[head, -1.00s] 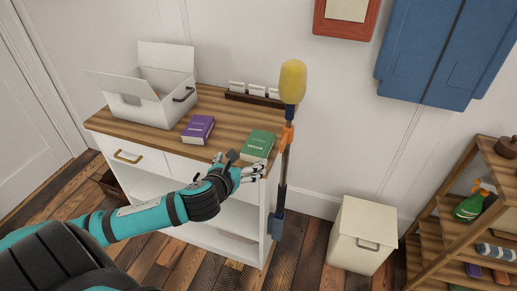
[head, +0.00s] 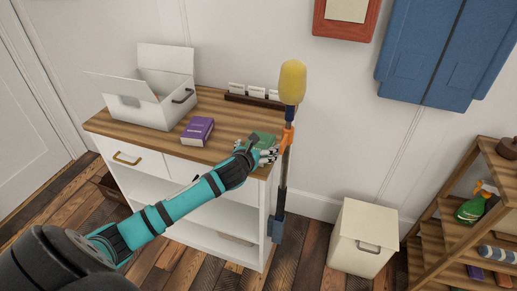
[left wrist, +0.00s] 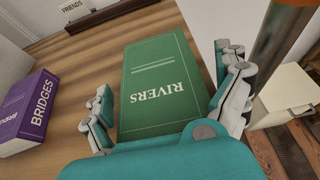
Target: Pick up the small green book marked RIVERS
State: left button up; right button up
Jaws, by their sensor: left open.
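The green book marked RIVERS (left wrist: 160,80) lies flat on the wooden cabinet top, its title upside down in the left wrist view. In the head view the green book (head: 262,137) is partly hidden behind my left gripper (head: 262,155), near the right end of the top. My left gripper (left wrist: 168,108) is open, with one finger on each side of the book's near part in the left wrist view. Whether the fingers touch the book I cannot tell. My right gripper is not in view.
A purple book marked BRIDGES (left wrist: 28,112) lies to the left. An open white box (head: 140,108) stands further left, a card holder (head: 255,99) at the back. A yellow-headed pole (head: 292,82) stands close at the cabinet's right end. A cream bin (head: 362,238) is on the floor.

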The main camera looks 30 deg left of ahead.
pick_arm(q)
jog(key=shift+c, duration=0.7)
jog(key=c, duration=1)
jog(key=shift+r, duration=0.15)
